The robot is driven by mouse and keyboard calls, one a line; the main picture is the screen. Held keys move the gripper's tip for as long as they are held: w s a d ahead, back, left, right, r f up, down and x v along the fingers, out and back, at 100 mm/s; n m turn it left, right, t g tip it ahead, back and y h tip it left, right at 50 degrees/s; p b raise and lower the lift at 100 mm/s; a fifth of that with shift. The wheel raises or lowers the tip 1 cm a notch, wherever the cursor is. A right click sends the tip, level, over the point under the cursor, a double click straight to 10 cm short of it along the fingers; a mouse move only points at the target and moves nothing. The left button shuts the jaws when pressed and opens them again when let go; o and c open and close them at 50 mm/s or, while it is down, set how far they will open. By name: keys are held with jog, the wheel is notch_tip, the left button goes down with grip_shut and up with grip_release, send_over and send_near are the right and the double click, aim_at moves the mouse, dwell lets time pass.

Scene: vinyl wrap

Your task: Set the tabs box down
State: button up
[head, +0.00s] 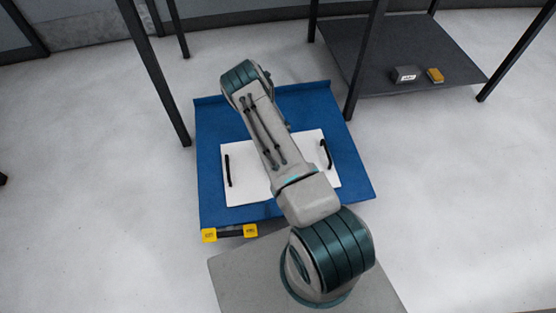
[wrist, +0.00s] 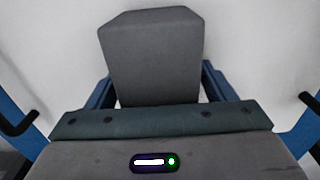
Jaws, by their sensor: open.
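In the wrist view, a plain dark grey block (wrist: 150,55), which may be the tabs box, shows between the two blue fingers of my gripper (wrist: 158,90). No label shows on this face. The fingers are apart, so my gripper is open. I cannot tell whether they touch the block or whether its underside rests on the white surface behind it. In the head view, my arm hides both the gripper and this block, above a white sheet (head: 240,185) on a blue table (head: 350,170).
Black handle-like bars lie on the sheet's left (head: 228,170) and right (head: 326,153). Two yellow pieces (head: 209,235) sit at the table's front left. A dark shelf (head: 400,50) at the back right carries a grey labelled box (head: 405,74) and a yellow block (head: 435,75). Dark posts stand nearby.

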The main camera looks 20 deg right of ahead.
notch_tip(320, 180, up, 12)
jog(key=p, duration=0.4)
jog(key=shift+f, duration=0.25)
jog(key=shift+w+r+p, duration=0.25)
jog(key=shift+r+p, duration=0.05)
jog(key=shift+r, duration=0.35)
jog(key=w+r+t+h, duration=0.1)
jog(key=w+r+t, duration=0.2)
jog(key=r, duration=0.8)
jog(key=w+r+t+h, duration=0.2)
jog(key=w+r, duration=0.2)
jog(key=r, duration=0.7)
jog(key=s+r+m+h, duration=0.1)
jog(key=s+r, duration=0.7)
jog(key=r, duration=0.4)
jog(key=s+a+r+n+g+y, duration=0.1)
jog(key=s+a+r, duration=0.2)
jog(key=s, duration=0.5)
jog(key=s+a+r+n+g+y, duration=0.1)
jog(key=s+a, duration=0.3)
jog(key=s, duration=0.4)
jog(key=s+a+r+n+g+y, duration=0.1)
jog(key=s+a+r, duration=0.3)
jog(key=s, duration=0.4)
jog(key=shift+r+g+y, duration=0.35)
jog(key=shift+g+y, duration=0.05)
jog(key=shift+y, duration=0.1)
